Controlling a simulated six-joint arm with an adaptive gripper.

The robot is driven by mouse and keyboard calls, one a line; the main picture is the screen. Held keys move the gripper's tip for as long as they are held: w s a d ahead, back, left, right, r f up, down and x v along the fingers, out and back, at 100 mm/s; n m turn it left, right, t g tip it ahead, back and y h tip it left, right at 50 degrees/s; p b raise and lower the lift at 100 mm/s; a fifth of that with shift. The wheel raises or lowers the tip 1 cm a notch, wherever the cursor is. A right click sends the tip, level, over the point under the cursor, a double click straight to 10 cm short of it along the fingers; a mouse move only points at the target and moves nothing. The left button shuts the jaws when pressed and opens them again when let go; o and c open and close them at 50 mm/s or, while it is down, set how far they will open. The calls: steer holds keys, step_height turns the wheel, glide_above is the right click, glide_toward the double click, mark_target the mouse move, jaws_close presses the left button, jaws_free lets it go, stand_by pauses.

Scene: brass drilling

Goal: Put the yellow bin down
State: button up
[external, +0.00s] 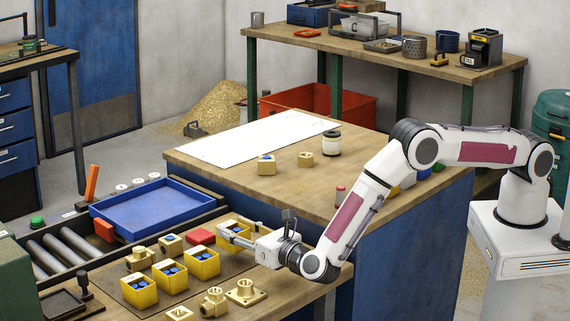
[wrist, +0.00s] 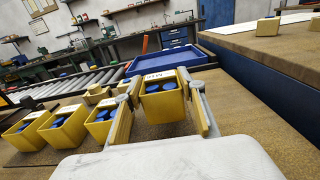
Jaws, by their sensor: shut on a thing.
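The yellow bin (external: 234,236) is a small open box with blue pieces inside. In the external view it is between the fingers of my gripper (external: 246,238), at the right end of a row of yellow bins. In the wrist view the bin (wrist: 163,104) stands upright and centred between the fingers, with a white label on its rim. My gripper (wrist: 165,105) is shut on it. I cannot tell whether its base touches the brown work surface (wrist: 225,125) or is slightly above it.
Several similar yellow bins (external: 172,277) stand to the left. A red block (external: 201,236), brass fittings (external: 246,292) and a blue tray (external: 160,207) on the roller conveyor (external: 60,251) are close by. A higher wooden bench (external: 240,185) rises behind.

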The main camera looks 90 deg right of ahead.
steer(key=shift+f, duration=1.5)
steer(key=shift+f, duration=0.15)
steer(key=o, duration=1.1)
steer(key=shift+o, duration=0.2)
steer(key=v, duration=1.2)
steer(key=shift+r, duration=0.2)
